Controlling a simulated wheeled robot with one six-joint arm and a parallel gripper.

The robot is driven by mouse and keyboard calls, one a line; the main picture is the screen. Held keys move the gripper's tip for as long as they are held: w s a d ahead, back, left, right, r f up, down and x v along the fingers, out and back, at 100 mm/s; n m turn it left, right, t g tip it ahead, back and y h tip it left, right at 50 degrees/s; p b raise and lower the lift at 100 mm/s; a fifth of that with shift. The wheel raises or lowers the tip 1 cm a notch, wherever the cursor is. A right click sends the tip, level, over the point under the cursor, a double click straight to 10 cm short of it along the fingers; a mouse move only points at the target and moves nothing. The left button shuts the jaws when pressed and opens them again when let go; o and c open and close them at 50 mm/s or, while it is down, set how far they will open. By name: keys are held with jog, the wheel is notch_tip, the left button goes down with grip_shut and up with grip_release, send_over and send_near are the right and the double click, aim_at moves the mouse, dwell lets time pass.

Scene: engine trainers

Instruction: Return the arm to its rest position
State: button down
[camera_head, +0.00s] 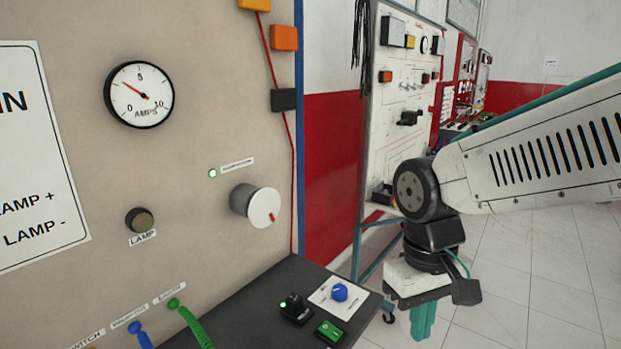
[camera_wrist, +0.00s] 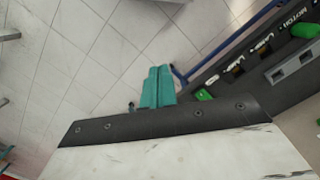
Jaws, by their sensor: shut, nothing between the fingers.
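My arm (camera_head: 540,150) reaches in from the right in the head view, a white link with black slots ending in a dark round joint. My gripper (camera_head: 422,322) hangs below that joint with its teal fingers pointing down. It is to the right of the trainer's black console and apart from it. In the wrist view the two teal fingers of my gripper (camera_wrist: 157,84) lie side by side, shut, with nothing between them. The floor shows beyond them.
The beige trainer panel (camera_head: 200,120) with an amps gauge (camera_head: 139,95) fills the left. Its black console (camera_head: 250,300) carries a blue knob (camera_head: 340,292) and a green switch (camera_head: 330,331). Another trainer board (camera_head: 400,110) stands behind. Tiled floor (camera_head: 540,270) is clear at right.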

jog(key=s+d+r+m+t, duration=0.2)
jog(key=s+d+r+m, duration=0.1)
jog(key=s+d, duration=0.6)
jog(key=shift+s+d+r+m+t, duration=0.3)
jog(key=shift+d+r, duration=0.4)
jog(key=shift+r, duration=0.1)
